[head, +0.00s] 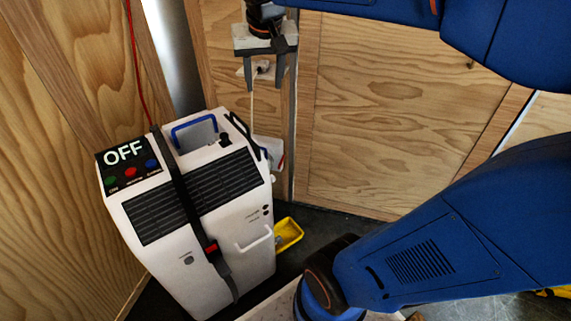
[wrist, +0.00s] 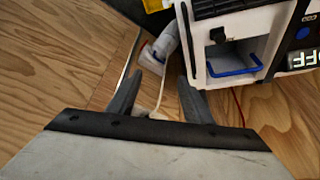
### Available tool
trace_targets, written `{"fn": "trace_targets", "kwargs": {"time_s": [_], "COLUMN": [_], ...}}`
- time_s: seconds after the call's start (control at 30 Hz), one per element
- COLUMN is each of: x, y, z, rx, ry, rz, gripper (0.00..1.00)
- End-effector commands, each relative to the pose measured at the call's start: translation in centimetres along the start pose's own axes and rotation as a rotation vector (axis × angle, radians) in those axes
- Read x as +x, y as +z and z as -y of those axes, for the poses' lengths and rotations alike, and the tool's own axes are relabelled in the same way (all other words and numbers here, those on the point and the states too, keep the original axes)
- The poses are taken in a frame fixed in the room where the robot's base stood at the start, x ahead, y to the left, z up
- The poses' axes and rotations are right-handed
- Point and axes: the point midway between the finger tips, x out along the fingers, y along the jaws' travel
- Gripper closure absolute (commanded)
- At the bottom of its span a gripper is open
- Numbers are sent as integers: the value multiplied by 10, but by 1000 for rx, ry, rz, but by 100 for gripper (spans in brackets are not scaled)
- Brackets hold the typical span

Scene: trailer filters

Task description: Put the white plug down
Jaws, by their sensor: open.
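My gripper (head: 264,86) is open, pointing down in front of the wooden wall, above and behind the machine. A small white piece, seemingly the white plug (head: 262,68), shows between or behind its fingers against a pale plate on the wall. I cannot tell whether it touches the fingers. A thin white cord (head: 251,100) hangs down from it. In the wrist view the open fingers of my gripper (wrist: 159,77) have the cord (wrist: 161,92) running between them. The cord ends at a white bit near the gripper's body, which hides most of it.
A white machine (head: 190,215) with an "OFF" panel, a blue handle (head: 194,125) and a black strap stands below, left of the gripper. A white cylindrical part (wrist: 160,48) is beside it. A yellow tray (head: 288,234) is at its right. Wooden walls close in behind.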

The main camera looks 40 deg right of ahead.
Motion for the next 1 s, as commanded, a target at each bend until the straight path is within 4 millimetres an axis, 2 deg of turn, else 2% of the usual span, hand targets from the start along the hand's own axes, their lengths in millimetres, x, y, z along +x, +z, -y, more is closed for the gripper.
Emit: {"fn": "trace_targets", "kwargs": {"time_s": [0.03,0.3,0.5,0.7,1.0], "x": [1,26,48,59,60], "y": [22,126,184,208,209], "z": [-2,-9,-15,-18,-18], "rx": [-33,-225,-334,-380,-384], "ry": [-15,-89,-130,-147,-148], "rz": [-5,-24,-40,-49,-49], "gripper": [54,54,54,54,54]}}
